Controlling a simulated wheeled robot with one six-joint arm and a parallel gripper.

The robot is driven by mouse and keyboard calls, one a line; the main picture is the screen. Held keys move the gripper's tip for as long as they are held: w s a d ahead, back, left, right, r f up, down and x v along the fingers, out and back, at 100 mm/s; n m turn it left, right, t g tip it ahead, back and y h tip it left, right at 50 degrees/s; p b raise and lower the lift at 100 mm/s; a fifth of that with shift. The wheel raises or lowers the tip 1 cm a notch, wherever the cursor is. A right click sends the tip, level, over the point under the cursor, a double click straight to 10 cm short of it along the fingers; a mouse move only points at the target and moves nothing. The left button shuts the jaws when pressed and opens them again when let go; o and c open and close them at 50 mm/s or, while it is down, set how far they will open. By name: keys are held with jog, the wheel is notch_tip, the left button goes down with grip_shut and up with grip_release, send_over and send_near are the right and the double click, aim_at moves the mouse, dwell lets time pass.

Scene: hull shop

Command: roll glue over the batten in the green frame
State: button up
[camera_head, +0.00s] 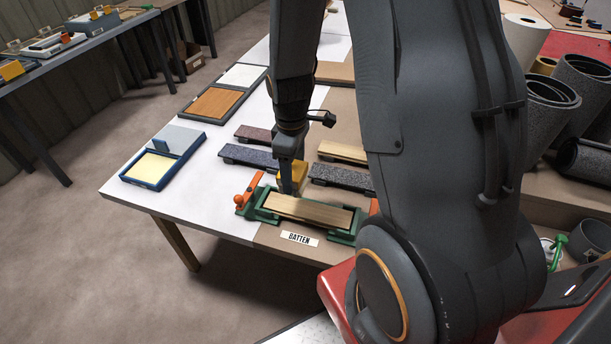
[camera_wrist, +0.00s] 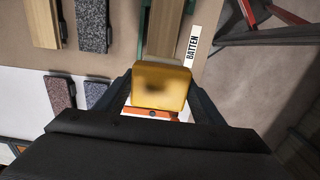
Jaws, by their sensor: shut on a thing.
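The pale wooden batten (camera_head: 308,211) lies in the green frame (camera_head: 268,214), behind a label reading BATTEN. The batten also shows at the top of the wrist view (camera_wrist: 164,28), partly hidden by the yellow block. My gripper (camera_head: 290,188) points down over the left end of the frame. It is shut on a yellow block (camera_wrist: 160,84), which sits between the fingers in the wrist view. I take this block for the glue roller's body; no roller surface is clearly visible. I cannot tell whether it touches the batten. A blue tray (camera_head: 187,139) with a pale yellow pool stands to the left.
An orange clamp handle (camera_head: 246,196) rises at the frame's left end. Dark speckled strips (camera_head: 248,156) and another wooden strip (camera_head: 343,151) lie behind. Trays with brown (camera_head: 214,103) and white faces stand farther back. Dark rolls (camera_head: 548,108) stand at right. White table is clear front left.

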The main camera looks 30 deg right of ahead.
jog(key=w+a+b, duration=0.1)
jog(key=w+a, duration=0.3)
jog(key=shift+w+a+b, duration=0.15)
jog(key=shift+w+b, duration=0.05)
jog(key=shift+b, duration=0.1)
dwell(0.4)
